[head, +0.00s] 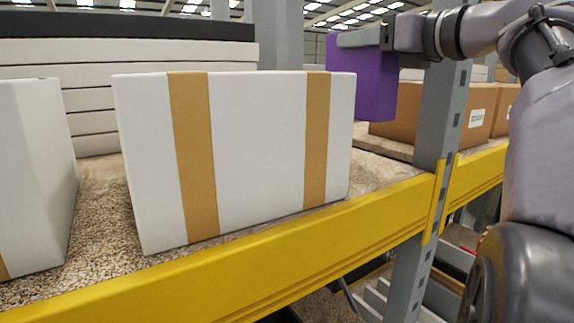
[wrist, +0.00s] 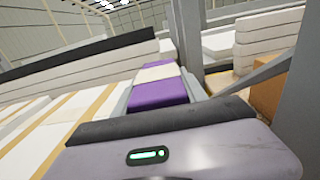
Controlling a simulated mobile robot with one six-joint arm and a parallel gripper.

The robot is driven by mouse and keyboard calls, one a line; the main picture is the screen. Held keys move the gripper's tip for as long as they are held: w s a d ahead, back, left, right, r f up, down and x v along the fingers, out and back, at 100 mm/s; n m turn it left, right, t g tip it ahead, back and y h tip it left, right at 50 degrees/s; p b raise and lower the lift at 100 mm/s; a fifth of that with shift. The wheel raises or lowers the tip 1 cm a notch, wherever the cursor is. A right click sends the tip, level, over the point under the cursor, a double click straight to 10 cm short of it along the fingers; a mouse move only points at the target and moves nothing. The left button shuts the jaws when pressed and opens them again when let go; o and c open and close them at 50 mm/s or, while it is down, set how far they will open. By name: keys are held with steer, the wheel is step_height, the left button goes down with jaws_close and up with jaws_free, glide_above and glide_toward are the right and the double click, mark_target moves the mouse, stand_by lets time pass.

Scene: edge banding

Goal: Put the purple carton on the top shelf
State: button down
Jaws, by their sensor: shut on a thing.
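The purple carton (head: 376,88) hangs in my gripper (head: 358,38), to the right of a large white carton, whose right end hides its lower left part. Its lower edge appears above the shelf deck (head: 372,168), with a gap in the picture. In the wrist view the purple carton (wrist: 158,94) has a cream band across its top, and grey fingers lie along both sides. My gripper is shut on it. The top shelf has a speckled deck behind a yellow beam (head: 290,262).
The large white carton (head: 258,145) with tan tape stands left of the purple one. Another white carton (head: 30,170) is at far left. A grey upright (head: 440,120) stands close on the right, with brown cartons (head: 478,112) beyond. Stacked white slabs (head: 90,98) lie behind.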

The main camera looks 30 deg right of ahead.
steer(key=b, duration=0.1)
glide_above(388, 102)
steer(key=w, duration=0.2)
steer(key=f, duration=0.4)
steer(key=f+b, duration=0.1)
steer(key=f, duration=0.2)
steer(key=w+f+b, duration=0.1)
steer(key=f, duration=0.1)
steer(key=shift+f, duration=0.4)
steer(key=shift+s+r, duration=0.1)
steer(key=shift+s, duration=0.2)
steer(key=shift+w+a+f, duration=0.1)
steer(key=shift+w+f, duration=0.15)
steer(key=shift+w, duration=0.15)
steer(key=c, duration=0.7)
jaws_free()
steer(key=shift+c, duration=0.2)
steer(key=shift+o, duration=0.6)
steer(key=shift+s, duration=0.25)
steer(key=shift+w+r, duration=0.1)
